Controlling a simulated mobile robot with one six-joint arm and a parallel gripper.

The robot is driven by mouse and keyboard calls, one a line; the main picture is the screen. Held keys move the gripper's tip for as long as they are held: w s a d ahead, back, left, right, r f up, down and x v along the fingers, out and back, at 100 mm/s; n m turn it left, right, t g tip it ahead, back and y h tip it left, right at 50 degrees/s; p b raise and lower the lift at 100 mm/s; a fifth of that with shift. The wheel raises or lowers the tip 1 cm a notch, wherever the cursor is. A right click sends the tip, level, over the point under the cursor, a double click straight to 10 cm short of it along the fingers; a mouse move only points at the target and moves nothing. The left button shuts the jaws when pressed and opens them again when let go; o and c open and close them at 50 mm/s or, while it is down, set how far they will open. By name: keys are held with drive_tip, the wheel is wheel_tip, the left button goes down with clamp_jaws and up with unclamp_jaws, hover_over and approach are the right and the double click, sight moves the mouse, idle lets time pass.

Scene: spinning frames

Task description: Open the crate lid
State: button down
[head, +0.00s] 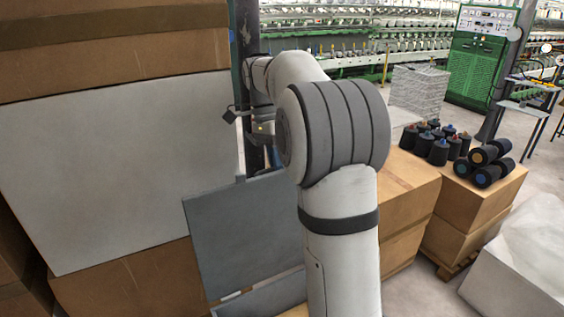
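The grey crate lid (240,232) stands raised and steeply tilted, left of my arm. The grey crate (268,298) shows below it at the bottom edge of the view, with a pale strip near where lid and crate meet. My arm hides the right side of both. My gripper (258,138) is beyond my arm's large joint, above the lid's top edge in the picture. It is small and partly hidden, so its fingers cannot be made out clearly. I cannot tell whether it touches the lid.
Large cardboard boxes (120,55) and a white-grey box face (115,165) fill the left. Boxes on the right (470,200) carry several dark yarn cones (440,148). A pale wrapped block (520,265) stands at lower right. Spinning machines and a green cabinet (475,65) are behind.

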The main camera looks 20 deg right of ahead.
drive_tip(key=shift+w+a+f, duration=0.15)
drive_tip(key=shift+w+f, duration=0.05)
drive_tip(key=shift+f, duration=0.15)
drive_tip(key=c, duration=1.8)
unclamp_jaws()
drive_tip(key=shift+c, duration=0.2)
drive_tip(key=shift+o, duration=1.4)
drive_tip(key=shift+w, duration=0.2)
drive_tip(key=shift+o, duration=0.5)
drive_tip(key=shift+r, duration=0.1)
drive_tip(key=v, duration=0.7)
drive_tip(key=shift+r, duration=0.45)
